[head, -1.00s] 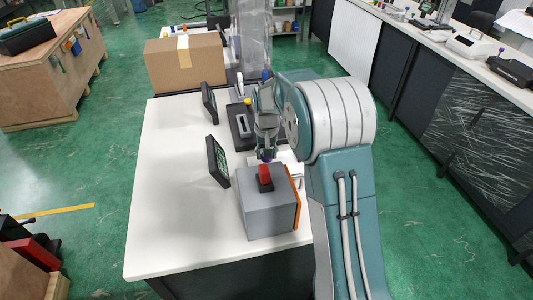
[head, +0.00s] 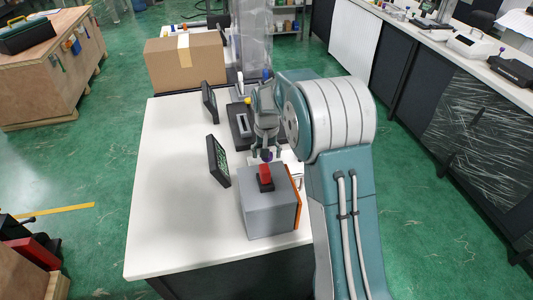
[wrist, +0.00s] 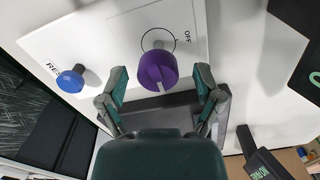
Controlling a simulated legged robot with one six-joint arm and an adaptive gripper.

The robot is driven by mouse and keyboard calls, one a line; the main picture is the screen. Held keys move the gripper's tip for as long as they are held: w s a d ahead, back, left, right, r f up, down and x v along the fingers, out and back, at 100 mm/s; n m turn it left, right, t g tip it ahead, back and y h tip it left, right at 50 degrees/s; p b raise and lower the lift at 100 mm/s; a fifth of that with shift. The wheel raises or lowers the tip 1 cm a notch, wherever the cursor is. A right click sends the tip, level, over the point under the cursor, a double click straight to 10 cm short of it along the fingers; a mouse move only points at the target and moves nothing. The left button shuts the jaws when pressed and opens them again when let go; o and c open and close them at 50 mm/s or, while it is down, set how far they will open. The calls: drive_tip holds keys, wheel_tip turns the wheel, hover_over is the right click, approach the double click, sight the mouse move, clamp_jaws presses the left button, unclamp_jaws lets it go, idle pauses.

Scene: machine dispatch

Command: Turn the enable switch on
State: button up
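The enable switch appears to be the purple knob (wrist: 158,70) on a white panel (wrist: 90,38) in the wrist view. A black ring line and the word OFF are printed beside it, and a pale mark shows on the knob. My gripper (wrist: 161,84) is open, with one finger on each side of the knob and visible gaps between. In the head view my gripper (head: 266,153) points down just behind the grey box (head: 268,212), with a bit of purple between its fingertips.
A blue button (wrist: 70,80) with a partly hidden label is left of the knob. A red button (head: 265,171) tops the grey box. The table's left part is clear.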

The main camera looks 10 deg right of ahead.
wheel_tip(320, 180, up, 12)
idle(0.6)
idle(0.5)
